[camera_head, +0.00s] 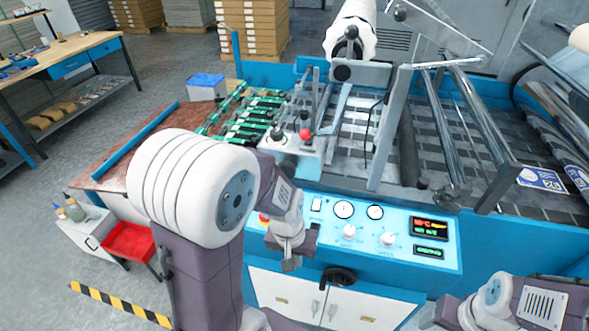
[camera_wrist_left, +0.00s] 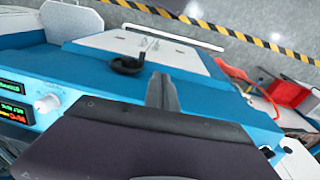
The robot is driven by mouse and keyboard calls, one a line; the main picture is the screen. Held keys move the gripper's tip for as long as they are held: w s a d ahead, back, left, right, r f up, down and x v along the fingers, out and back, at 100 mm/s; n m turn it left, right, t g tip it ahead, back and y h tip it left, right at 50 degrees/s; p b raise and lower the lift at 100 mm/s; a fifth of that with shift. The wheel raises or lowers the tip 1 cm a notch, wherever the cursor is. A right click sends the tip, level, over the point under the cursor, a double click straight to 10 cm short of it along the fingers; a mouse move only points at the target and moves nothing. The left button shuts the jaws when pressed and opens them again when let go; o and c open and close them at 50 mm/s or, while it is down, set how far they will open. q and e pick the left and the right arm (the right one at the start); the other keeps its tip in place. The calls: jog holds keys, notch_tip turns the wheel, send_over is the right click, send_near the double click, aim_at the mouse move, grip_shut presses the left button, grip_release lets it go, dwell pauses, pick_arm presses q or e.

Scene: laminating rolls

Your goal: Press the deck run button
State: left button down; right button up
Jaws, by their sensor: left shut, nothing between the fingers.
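I cannot tell which control is the deck run button. My left gripper (camera_head: 291,264) is shut and empty, in front of the panel's left part. In the left wrist view its shut fingers (camera_wrist_left: 162,92) point toward the blue front, with a panel knob (camera_wrist_left: 46,103) to their left.
A small control box with a red knob (camera_head: 305,134) stands on the machine deck. A black handwheel (camera_head: 338,276) sticks out below the panel above white cabinet doors (camera_head: 345,306). A red tray (camera_head: 128,241) stands at left. My right arm shows at bottom right.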

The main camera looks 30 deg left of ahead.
pick_arm(q)
notch_tip(320, 180, up, 14)
jog(key=d+f+n+g+h+p, duration=0.1)
jog(key=n+h+p, duration=0.2)
jog(key=n+p, duration=0.9)
jog(key=w+a+n+t+p, duration=0.1)
jog(key=w+a+n+t, duration=0.2)
jog(key=n, duration=0.4)
jog(key=w+a+f+n+t+h+p, duration=0.1)
jog(key=w+a+n+t, duration=0.2)
jog(key=w+n, duration=0.4)
jog(key=w+a+f+n+t+p, duration=0.1)
jog(key=w+a+n+t+p, duration=0.1)
jog(key=w+a+n, duration=0.3)
jog(key=shift+a+n+t, duration=0.2)
jog(key=shift+n+t, duration=0.2)
jog(key=shift+n, duration=0.5)
jog(key=shift+a+n+t, duration=0.15)
jog(key=shift+n+t, duration=0.25)
jog(key=shift+n, duration=0.5)
pick_arm(e)
notch_tip(320, 180, up, 19)
